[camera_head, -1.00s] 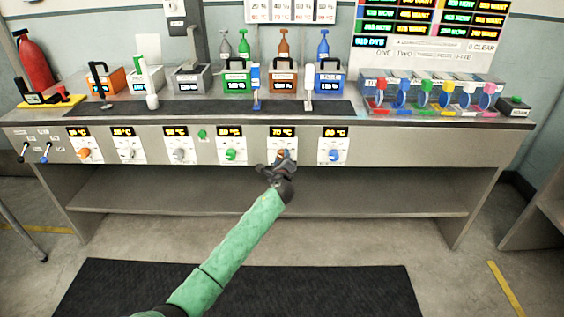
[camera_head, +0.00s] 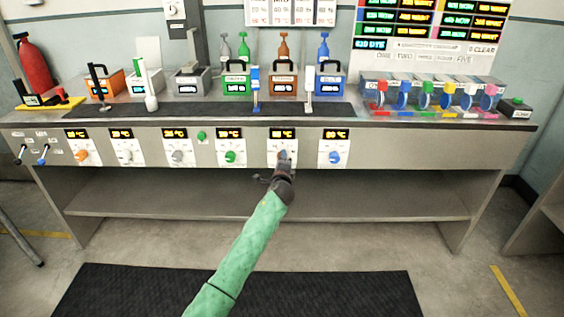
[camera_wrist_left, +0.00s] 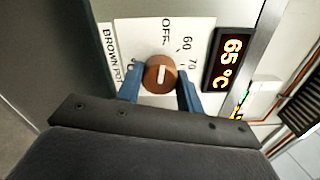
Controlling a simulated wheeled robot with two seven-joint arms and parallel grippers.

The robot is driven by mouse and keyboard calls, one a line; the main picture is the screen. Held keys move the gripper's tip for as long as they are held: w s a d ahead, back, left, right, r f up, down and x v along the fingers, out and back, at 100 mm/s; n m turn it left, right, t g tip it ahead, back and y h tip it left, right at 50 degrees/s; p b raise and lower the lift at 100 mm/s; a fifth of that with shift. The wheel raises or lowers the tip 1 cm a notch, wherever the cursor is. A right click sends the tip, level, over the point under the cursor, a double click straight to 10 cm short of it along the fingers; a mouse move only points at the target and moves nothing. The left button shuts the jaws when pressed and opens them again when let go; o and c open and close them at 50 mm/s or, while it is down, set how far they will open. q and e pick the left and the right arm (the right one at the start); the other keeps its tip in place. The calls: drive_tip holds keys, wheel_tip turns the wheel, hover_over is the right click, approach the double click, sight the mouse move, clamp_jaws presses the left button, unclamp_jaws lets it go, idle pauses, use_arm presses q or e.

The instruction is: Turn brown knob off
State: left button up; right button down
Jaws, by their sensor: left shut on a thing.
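The brown knob (camera_wrist_left: 150,76) sits on a white plate lettered BROWN POT, with OFF, 60 and 70 around the dial. Its white mark points roughly toward OFF in the left wrist view. My left gripper (camera_wrist_left: 161,82) has a blue finger on each side of the knob and is shut on it. The display (camera_wrist_left: 230,60) beside the plate reads 65 °C. In the head view my left gripper (camera_head: 284,158) is at the panel under the matching display (camera_head: 283,134) and hides most of the knob. My right gripper is not in view.
A green knob (camera_head: 231,157) is to the left and a blue knob (camera_head: 334,157) to the right on the same front panel. A lower shelf (camera_head: 370,204) runs below. Coloured pots, including a brown one (camera_head: 284,84), stand on the counter above.

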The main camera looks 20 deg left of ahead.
use_arm(q)
drive_tip(key=shift+f, duration=0.1)
drive_tip(key=o, duration=1)
drive_tip(key=v, duration=0.7)
drive_tip(key=shift+s, duration=0.4)
drive_tip(key=shift+d, duration=0.1)
